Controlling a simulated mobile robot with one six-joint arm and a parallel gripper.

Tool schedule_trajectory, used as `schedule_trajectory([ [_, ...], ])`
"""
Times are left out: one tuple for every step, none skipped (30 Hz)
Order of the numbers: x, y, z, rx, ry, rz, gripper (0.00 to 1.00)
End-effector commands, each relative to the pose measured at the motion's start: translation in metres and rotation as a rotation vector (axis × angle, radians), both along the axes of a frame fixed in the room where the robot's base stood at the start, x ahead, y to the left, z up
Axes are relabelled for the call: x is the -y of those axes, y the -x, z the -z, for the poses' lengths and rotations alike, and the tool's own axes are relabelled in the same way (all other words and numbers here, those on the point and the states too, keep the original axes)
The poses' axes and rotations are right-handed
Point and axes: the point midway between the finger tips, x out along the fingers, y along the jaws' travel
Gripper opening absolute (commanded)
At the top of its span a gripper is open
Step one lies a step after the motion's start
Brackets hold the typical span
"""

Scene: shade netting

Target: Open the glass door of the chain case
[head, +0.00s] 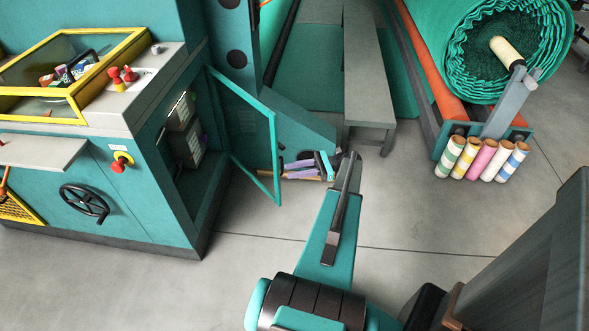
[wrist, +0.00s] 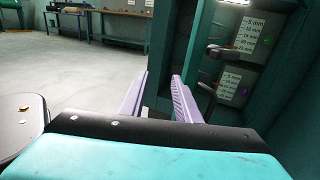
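The chain case is a tall recess (head: 190,185) in the side of the teal machine at left in the head view. Its teal-framed glass door (head: 278,165) stands swung out to the right, so the opening shows. Grey boxes (head: 183,145) with white labels are inside; the labels also show at right in the wrist view (wrist: 232,85). My gripper (head: 284,170) is right by the door's free edge, low down, pointing left. Its lavender fingers (wrist: 160,75) are apart with nothing seen between them. I cannot tell whether they touch the door.
A red knob (head: 122,163) and a black handwheel (head: 84,203) stick out of the machine's front. A grey bench (head: 368,85) and a green netting roll (head: 500,50) stand behind. Colored rolls (head: 480,160) are at right. The concrete floor in front is clear.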

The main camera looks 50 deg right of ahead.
Motion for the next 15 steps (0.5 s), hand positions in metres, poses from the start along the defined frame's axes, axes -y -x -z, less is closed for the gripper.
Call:
schedule_trajectory([
  [-0.0021, 0.0020, -0.0036, -0.001, -0.001, 0.000, 0.30],
  [-0.0030, 0.0028, -0.0036, -0.001, -0.001, 0.000, 0.30],
  [-0.0041, 0.0038, -0.0035, -0.001, -0.001, 0.001, 0.30],
  [-0.0049, 0.0045, -0.0034, -0.001, -0.001, 0.000, 0.30],
  [-0.0055, 0.0051, -0.0032, -0.001, -0.001, 0.000, 0.30],
  [-0.0063, 0.0057, -0.0029, 0.000, 0.000, 0.000, 0.30],
  [-0.0069, 0.0062, -0.0026, 0.001, -0.001, 0.000, 0.30],
  [-0.0071, 0.0065, -0.0023, 0.000, 0.000, 0.000, 0.30],
  [-0.0076, 0.0068, -0.0020, 0.000, 0.000, 0.000, 0.30],
  [-0.0078, 0.0070, -0.0017, 0.000, 0.000, 0.000, 0.30],
  [-0.0080, 0.0071, -0.0016, 0.000, 0.000, 0.000, 0.30],
  [-0.0080, 0.0072, -0.0013, 0.000, 0.000, 0.000, 0.30],
  [-0.0080, 0.0072, -0.0012, 0.000, 0.000, 0.000, 0.30],
  [-0.0081, 0.0071, -0.0011, 0.000, 0.000, 0.000, 0.30],
  [-0.0080, 0.0072, -0.0010, 0.000, 0.000, 0.000, 0.30],
])
